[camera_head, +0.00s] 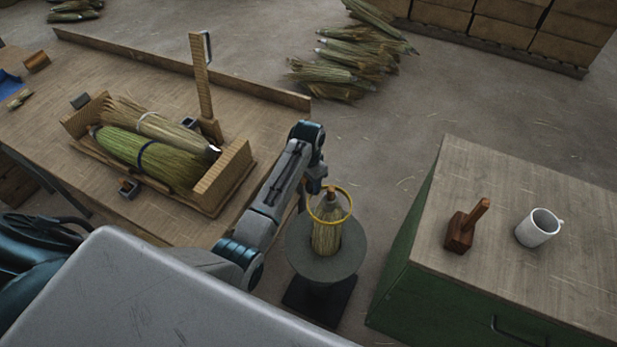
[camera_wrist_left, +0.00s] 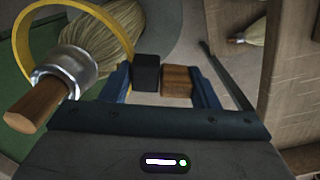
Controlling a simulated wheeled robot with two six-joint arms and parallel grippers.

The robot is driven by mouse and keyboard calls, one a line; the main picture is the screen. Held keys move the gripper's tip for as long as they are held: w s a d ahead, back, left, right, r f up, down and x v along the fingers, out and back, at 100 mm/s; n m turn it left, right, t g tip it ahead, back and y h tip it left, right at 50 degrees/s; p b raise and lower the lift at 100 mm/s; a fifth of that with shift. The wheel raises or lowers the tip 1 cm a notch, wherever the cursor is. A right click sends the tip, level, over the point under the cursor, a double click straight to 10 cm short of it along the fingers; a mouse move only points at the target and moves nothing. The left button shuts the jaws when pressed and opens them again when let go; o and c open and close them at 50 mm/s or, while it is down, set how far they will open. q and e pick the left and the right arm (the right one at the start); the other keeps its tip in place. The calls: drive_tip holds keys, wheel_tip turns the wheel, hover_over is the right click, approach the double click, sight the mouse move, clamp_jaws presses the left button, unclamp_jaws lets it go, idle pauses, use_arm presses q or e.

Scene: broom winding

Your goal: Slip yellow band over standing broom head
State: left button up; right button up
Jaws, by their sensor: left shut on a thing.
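A broom head (camera_head: 326,238) stands upright, bristles down, on a round grey stand (camera_head: 298,250), with its metal collar and wooden stub on top. The yellow band (camera_head: 349,213) appears as a wide, tilted loop around the upper part of the broom head; its exact height is hard to tell. In the left wrist view the band (camera_wrist_left: 22,50) arcs behind the metal collar (camera_wrist_left: 68,72) and wooden stub (camera_wrist_left: 38,104). My right gripper is not in view.
A workbench (camera_head: 110,60) at left holds a wooden cradle (camera_head: 225,178) with bundled brooms and an upright wooden post (camera_head: 202,85). A green cabinet (camera_head: 400,290) at right carries a wooden mallet (camera_head: 463,228) and a white mug (camera_head: 538,228). Straw bundles (camera_head: 350,55) lie on the floor behind.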

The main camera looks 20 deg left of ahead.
use_arm(q)
drive_tip(key=shift+f+b, duration=6.4)
drive_tip(key=shift+f, duration=5.3)
drive_tip(key=o, duration=1.1)
drive_tip(key=shift+c, duration=0.2)
wheel_tip(320, 180, up, 11)
drive_tip(key=shift+f, duration=0.1)
